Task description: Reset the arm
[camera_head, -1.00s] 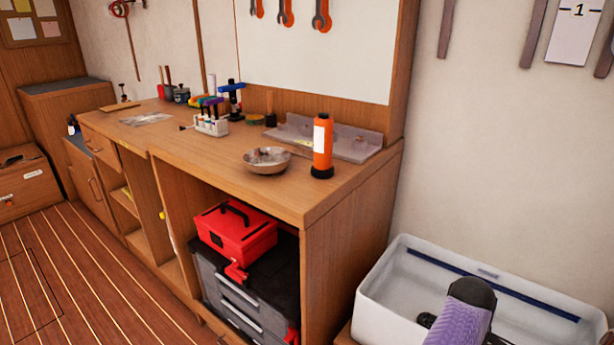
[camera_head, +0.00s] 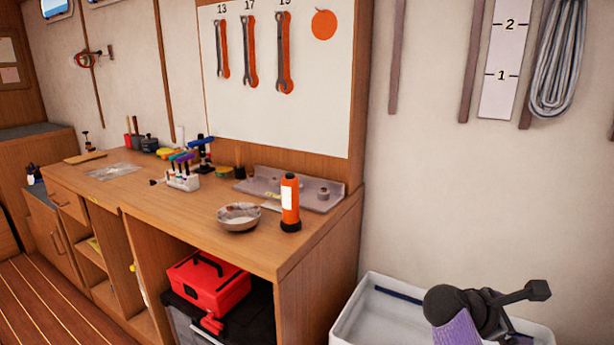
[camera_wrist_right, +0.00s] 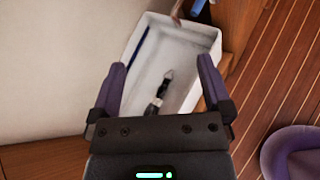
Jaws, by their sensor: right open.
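My right gripper (camera_wrist_right: 160,68) is open, with its two purple fingers wide apart and nothing between them in the right wrist view. Beyond it is a white bin (camera_wrist_right: 200,32), with a dark tool (camera_wrist_right: 159,92) with a shiny tip inside. In the head view my purple and black right arm (camera_head: 452,325) rises at the lower right, in front of the white bin (camera_head: 345,328) and hiding much of it. The fingers cannot be made out clearly there. My left arm and gripper are not in view.
A grey coiled line (camera_head: 560,60) hangs on the wall at the upper right, beside a numbered strip (camera_head: 503,50). A wooden workbench (camera_head: 255,252) carries an orange flashlight (camera_head: 290,205), a bowl (camera_head: 239,218) and small tools. A red toolbox (camera_head: 208,285) sits beneath it.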

